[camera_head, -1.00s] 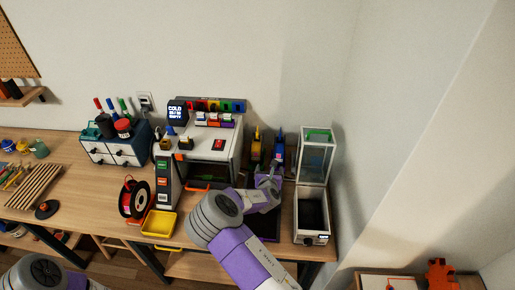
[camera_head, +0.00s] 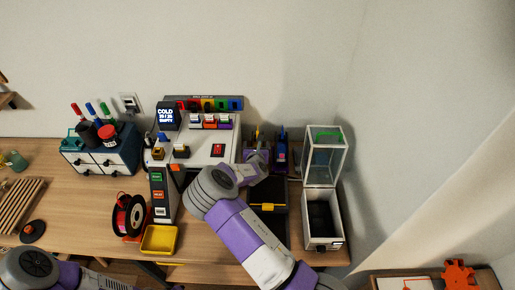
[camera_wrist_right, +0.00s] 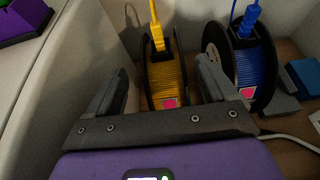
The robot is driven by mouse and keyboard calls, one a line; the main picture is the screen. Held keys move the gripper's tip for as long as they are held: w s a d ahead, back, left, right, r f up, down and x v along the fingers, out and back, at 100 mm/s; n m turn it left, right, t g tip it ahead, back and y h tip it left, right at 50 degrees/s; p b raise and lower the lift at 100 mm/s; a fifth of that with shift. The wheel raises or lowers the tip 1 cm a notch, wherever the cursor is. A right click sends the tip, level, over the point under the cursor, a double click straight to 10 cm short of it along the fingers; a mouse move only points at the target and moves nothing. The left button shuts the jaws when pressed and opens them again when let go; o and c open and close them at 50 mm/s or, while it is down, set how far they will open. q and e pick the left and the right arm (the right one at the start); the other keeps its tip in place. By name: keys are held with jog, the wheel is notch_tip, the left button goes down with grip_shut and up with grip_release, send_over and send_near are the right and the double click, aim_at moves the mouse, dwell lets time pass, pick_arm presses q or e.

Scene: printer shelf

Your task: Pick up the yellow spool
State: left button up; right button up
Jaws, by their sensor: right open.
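The yellow spool (camera_wrist_right: 167,82) stands upright at the back of the bench, with a yellow strand and connector above it and a pink label on its front. My right gripper (camera_wrist_right: 163,88) is open, one finger on each side of the yellow spool in the right wrist view; I cannot tell whether they touch it. In the head view, my right gripper (camera_head: 256,158) reaches in at the back, right of the printer, and mostly hides the spool. Of my left arm only links show at the bottom left; its gripper is not in view.
A blue spool (camera_wrist_right: 248,72) stands close on the right of the yellow one. The white printer (camera_head: 205,150) stands close on the left. A clear-lidded box (camera_head: 322,215) is at the right. A red spool (camera_head: 128,215) and yellow tray (camera_head: 159,240) are at the front.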

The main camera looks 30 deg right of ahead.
jog(key=x, duration=0.5)
jog(key=shift+s+d+p, duration=0.15)
jog(key=shift+p, duration=0.15)
jog(key=shift+r, duration=0.1)
grip_shut()
